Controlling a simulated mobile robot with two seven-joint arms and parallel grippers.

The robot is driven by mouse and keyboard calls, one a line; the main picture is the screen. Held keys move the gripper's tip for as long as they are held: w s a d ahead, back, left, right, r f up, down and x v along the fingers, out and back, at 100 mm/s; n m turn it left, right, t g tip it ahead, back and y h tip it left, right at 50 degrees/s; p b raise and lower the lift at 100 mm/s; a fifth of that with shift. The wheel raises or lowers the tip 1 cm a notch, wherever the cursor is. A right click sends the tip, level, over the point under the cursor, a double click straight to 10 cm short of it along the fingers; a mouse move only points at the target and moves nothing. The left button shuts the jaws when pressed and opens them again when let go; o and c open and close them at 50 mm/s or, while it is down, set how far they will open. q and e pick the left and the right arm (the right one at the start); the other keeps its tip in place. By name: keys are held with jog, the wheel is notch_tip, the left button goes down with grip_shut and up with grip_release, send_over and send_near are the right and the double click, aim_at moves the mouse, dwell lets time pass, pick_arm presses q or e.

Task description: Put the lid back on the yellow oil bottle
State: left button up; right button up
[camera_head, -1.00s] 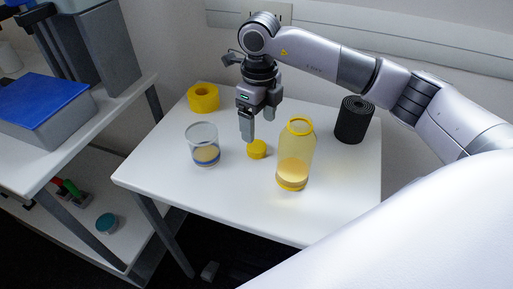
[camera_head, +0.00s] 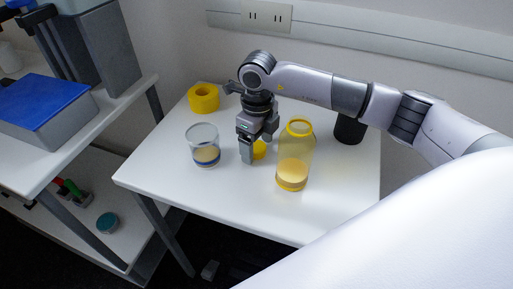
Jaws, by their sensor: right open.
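The yellow oil bottle (camera_head: 296,158) stands upright and open on the white table, with some liquid in its bottom. The yellow lid (camera_head: 260,150) lies on the table just left of the bottle, partly hidden behind my right gripper. My right gripper (camera_head: 250,155) points down at the lid, with its fingers low near the table. It is open; whether the far finger is around the lid is hidden. My left gripper is not in view.
A clear cup (camera_head: 203,146) with liquid stands left of the gripper. A yellow tape roll (camera_head: 203,98) lies at the back left. A black roll (camera_head: 349,129) stands at the back right, partly behind my right arm. The front of the white table (camera_head: 225,205) is clear.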

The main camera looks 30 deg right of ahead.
aim_at(258, 146)
jog(key=c, duration=1.1)
notch_tip(258, 146, up, 20)
jog(key=shift+r, duration=0.1)
